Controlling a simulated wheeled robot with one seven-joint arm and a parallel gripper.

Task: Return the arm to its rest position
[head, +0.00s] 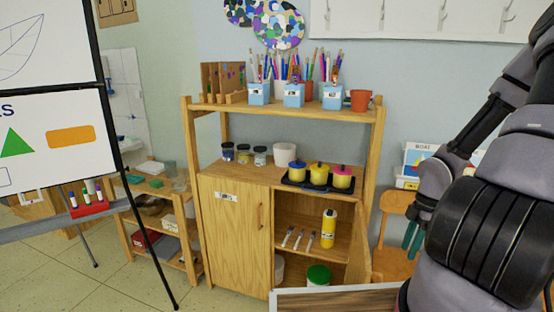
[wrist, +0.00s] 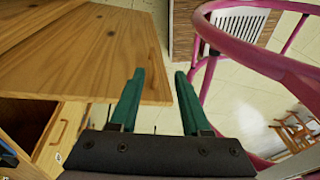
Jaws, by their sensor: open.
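My gripper (wrist: 158,88) shows in the wrist view with its two green fingers apart and nothing between them. It points past the edge of a wooden panel (wrist: 120,50). In the head view my arm fills the right side, and the green fingers (head: 412,236) show partly beside it, in front of a wooden chair. The rest of the gripper is hidden behind my arm there.
A wooden cabinet (head: 232,225) stands ahead, its right door open. Its shelves hold blue cups (head: 294,96), a dark tray (head: 318,184) of colored pots and a yellow bottle (head: 328,228). A pink frame (wrist: 255,50) is close right of my fingers. An easel (head: 97,100) stands left.

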